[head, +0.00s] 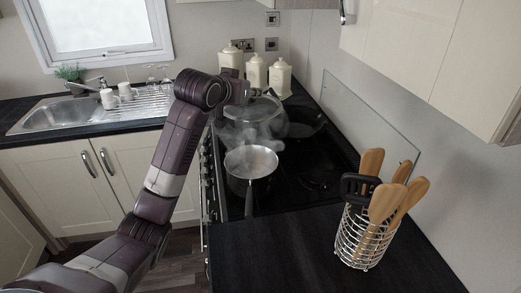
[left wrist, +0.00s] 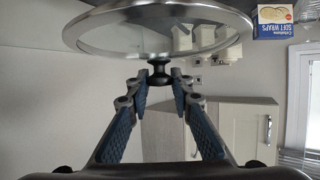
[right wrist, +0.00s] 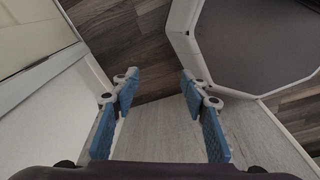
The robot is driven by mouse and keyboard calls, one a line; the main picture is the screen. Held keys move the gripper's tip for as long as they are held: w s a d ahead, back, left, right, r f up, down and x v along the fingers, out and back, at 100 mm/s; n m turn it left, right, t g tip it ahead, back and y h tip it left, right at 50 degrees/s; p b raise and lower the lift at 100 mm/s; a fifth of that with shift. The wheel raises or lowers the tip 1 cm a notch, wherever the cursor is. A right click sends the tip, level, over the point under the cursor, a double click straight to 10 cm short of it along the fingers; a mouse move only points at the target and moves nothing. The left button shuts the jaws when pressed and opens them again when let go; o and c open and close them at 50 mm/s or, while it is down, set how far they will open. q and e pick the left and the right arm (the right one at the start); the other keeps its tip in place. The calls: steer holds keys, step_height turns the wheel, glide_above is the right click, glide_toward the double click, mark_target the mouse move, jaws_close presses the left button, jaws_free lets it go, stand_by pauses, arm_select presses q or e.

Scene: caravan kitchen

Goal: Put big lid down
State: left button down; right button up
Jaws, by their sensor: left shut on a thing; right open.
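The big lid, glass with a metal rim, spans the top of the left wrist view (left wrist: 160,35). My left gripper (left wrist: 158,78) is shut on its black knob. In the head view the lid (head: 262,112) is at the rear of the hob, at the end of my left arm, over or close to a steaming pot. Steam and the arm blur the area, so I cannot tell whether lid and pot touch. My right gripper (right wrist: 155,80) is open and empty, seen only in the right wrist view, with flooring behind it.
A steaming saucepan (head: 251,162) stands at the front of the black hob (head: 305,165), its handle toward me. A dark frying pan (head: 304,122) is at the rear right. A wire utensil holder (head: 358,240) stands on the near counter (head: 290,255). White canisters (head: 256,72) stand behind.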

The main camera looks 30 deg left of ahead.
mark_target(245, 111)
arm_select(q)
steer(key=shift+w+f, duration=0.25)
steer(key=shift+w, duration=0.1)
steer(key=shift+s+f, duration=0.25)
steer(key=shift+f, duration=0.3)
steer(key=f, duration=0.1)
steer(key=s+f+p, duration=0.1)
steer(key=s+f, duration=0.1)
steer(key=shift+f, duration=0.3)
step_height(245, 111, down, 14)
steer(key=p, duration=0.2)
steer(key=shift+w+r, duration=0.25)
steer(key=shift+w, duration=0.1)
arm_select(e)
steer(key=shift+g, duration=0.3)
steer(key=s+r, duration=0.3)
steer(key=shift+s+a+r, duration=0.1)
steer(key=shift+s+r, duration=0.1)
steer(key=shift+s, duration=0.05)
arm_select(q)
steer(key=shift+f, duration=0.15)
arm_select(e)
steer(key=shift+w, duration=0.1)
